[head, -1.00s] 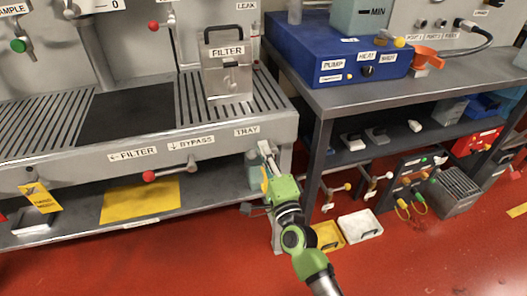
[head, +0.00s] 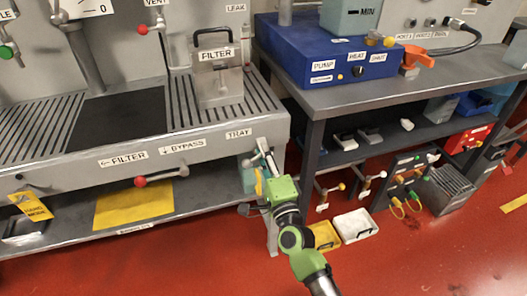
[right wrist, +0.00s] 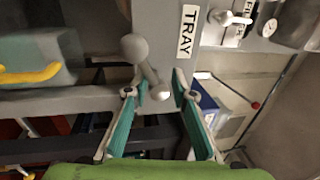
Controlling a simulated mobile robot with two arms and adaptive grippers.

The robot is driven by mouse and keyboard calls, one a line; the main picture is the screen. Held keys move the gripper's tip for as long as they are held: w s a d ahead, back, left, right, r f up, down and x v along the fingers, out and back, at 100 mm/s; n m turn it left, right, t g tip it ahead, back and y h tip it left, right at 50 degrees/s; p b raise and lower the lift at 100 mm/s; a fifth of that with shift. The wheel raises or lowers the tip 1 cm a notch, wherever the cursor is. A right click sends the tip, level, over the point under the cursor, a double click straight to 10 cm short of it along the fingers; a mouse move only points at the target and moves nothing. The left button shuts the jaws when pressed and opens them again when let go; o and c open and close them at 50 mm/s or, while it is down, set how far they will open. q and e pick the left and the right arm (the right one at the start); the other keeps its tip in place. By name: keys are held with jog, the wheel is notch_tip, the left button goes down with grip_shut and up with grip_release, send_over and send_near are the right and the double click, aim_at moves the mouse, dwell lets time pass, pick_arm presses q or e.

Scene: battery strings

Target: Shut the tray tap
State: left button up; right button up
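The TRAY label (head: 239,134) is at the right end of the bench front, and it also shows in the right wrist view (right wrist: 187,32). Beside it in the wrist view is the tray tap (right wrist: 135,50), a grey rounded knob with a short stem pointing down toward my fingers. My right gripper (right wrist: 161,84) is open, its two green-padded fingers on either side of the stem's lower end. I cannot tell whether they touch it. In the head view the right gripper (head: 262,162) is just below the TRAY label and largely hides the tap. My left gripper is not in view.
The red-knobbed bypass lever (head: 142,181) is left along the bench front. A yellow mat (head: 133,203) lies on the shelf below. A dark metal table (head: 318,105) stands close on the right, with yellow and white trays (head: 355,225) on the red floor beneath.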

jog(key=shift+a, duration=0.1)
jog(key=shift+s+f, duration=0.15)
jog(key=shift+s, duration=0.15)
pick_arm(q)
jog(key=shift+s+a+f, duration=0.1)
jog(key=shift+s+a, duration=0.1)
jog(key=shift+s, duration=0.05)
pick_arm(e)
jog(key=v, duration=1.1)
jog(key=shift+s+d, duration=0.2)
jog(key=shift+c, duration=0.4)
